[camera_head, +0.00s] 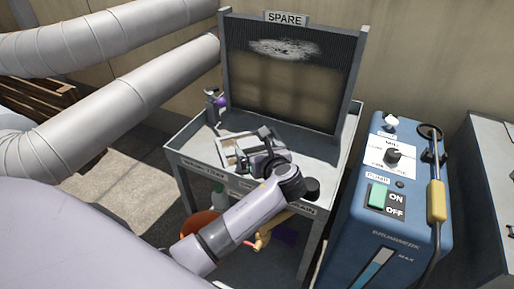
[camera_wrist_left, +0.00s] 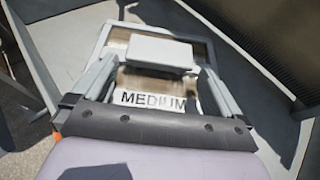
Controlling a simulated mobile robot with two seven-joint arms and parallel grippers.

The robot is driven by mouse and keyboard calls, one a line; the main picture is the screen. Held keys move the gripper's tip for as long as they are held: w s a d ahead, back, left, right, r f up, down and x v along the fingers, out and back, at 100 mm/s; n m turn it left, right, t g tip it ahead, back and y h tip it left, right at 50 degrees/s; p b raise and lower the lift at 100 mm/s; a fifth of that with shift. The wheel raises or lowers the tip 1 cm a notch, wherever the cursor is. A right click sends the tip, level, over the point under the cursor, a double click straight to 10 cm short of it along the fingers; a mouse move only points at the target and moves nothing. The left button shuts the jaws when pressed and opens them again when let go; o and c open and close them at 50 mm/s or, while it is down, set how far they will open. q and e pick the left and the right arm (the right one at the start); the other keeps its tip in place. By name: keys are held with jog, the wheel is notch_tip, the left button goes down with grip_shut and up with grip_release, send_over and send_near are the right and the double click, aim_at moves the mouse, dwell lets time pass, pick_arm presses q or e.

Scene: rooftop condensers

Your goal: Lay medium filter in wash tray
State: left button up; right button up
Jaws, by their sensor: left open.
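The medium filter (camera_head: 229,143) is a pale-framed panel lying in the left part of the grey metal wash tray (camera_head: 184,143). In the left wrist view the filter (camera_wrist_left: 116,35) shows brownish mesh, a "MEDIUM" label and a raised pale handle block. My left gripper (camera_head: 258,152) is low over the filter. In the wrist view its open fingers (camera_wrist_left: 152,68) stand on either side of the handle block; whether they touch it is unclear. The arm and gripper hide part of the filter and tray. My right gripper is not in view.
A tall dark coil panel labelled "SPARE" (camera_head: 285,17) stands at the tray's back. A small purple-marked bottle (camera_head: 214,105) stands at the back left. A blue pump unit (camera_head: 385,220) with hose and yellow handle stands right. Large pale ducts (camera_head: 100,110) run along the left.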

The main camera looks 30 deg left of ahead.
pick_arm(q)
jog(key=p+v, duration=0.2)
jog(key=v, duration=0.8)
jog(key=shift+s+d, duration=0.1)
jog(key=shift+d, duration=0.05)
